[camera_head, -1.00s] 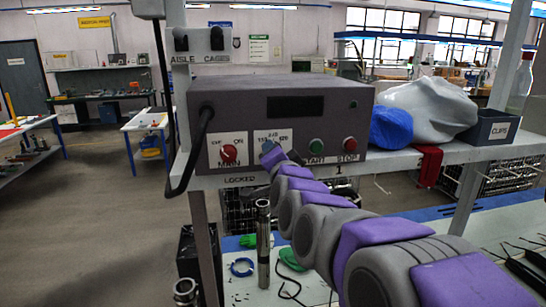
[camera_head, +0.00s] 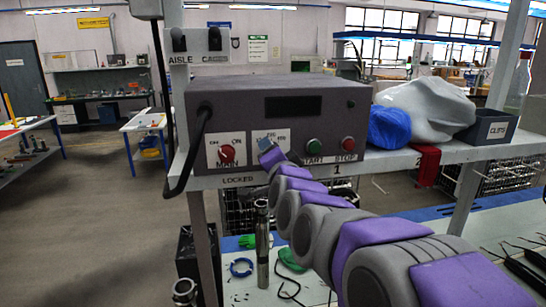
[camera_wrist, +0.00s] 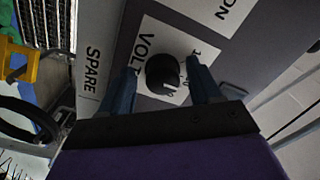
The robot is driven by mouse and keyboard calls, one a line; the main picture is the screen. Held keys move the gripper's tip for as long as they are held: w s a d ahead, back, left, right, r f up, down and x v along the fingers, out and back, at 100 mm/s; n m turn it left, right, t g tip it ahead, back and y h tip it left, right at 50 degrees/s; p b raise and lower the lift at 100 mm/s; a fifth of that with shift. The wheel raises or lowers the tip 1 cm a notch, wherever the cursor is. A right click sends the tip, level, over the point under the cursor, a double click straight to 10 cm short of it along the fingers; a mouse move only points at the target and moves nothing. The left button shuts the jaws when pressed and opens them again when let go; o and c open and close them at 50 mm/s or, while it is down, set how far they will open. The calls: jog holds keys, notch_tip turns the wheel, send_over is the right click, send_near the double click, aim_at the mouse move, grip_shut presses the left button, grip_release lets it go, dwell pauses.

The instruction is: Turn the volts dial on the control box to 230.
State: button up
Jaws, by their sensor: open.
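The control box (camera_head: 355,102) is a dark grey case on a shelf, with a red MAIN switch (camera_head: 226,154), a green START button (camera_head: 314,146) and a red STOP button (camera_head: 348,143). In the wrist view the black volts dial (camera_wrist: 162,73) sits on a white VOLTS label (camera_wrist: 148,50). My gripper (camera_wrist: 160,88) is open, with one blue-grey finger on each side of the dial. I cannot tell whether the fingers touch it. In the head view my gripper (camera_head: 270,153) is at the box's front and hides the dial. The dial's setting is not readable.
A blue bag (camera_head: 390,127), a white bag (camera_head: 428,108) and a dark CLIPS bin (camera_head: 488,128) stand right of the box on the shelf (camera_head: 400,160). A metal cylinder (camera_head: 262,250) stands below on the bench. A black cable hangs at the box's left.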

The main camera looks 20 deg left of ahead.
jog(key=v, duration=1.7)
jog(key=shift+s+p, duration=0.15)
jog(key=shift+p, duration=0.3)
jog(key=shift+f, duration=0.15)
jog(key=s+d+f+n+g+h+b, duration=0.1)
jog(key=s+d+f+n+g+h, duration=0.2)
jog(key=d+f, duration=0.6)
jog(key=s+d+f+n+g+h+b, duration=0.1)
jog(key=s+d+f+g+h, duration=0.35)
jog(key=f, duration=0.85)
jog(key=s+d+f+g, duration=0.3)
jog(key=s+d, duration=0.1)
jog(key=s, duration=0.2)
jog(key=s+d+f+g+h+b, duration=0.1)
jog(key=s+d+f+g, duration=0.1)
jog(key=s+d, duration=0.3)
jog(key=s+d+f+n+g+h, duration=0.1)
jog(key=s+d+f+g, duration=0.2)
jog(key=s, duration=0.6)
jog(key=shift+s+d+f+g+b, duration=0.3)
jog(key=shift+d+g, duration=0.45)
jog(key=shift+d, duration=0.35)
jog(key=shift+w+a, duration=0.1)
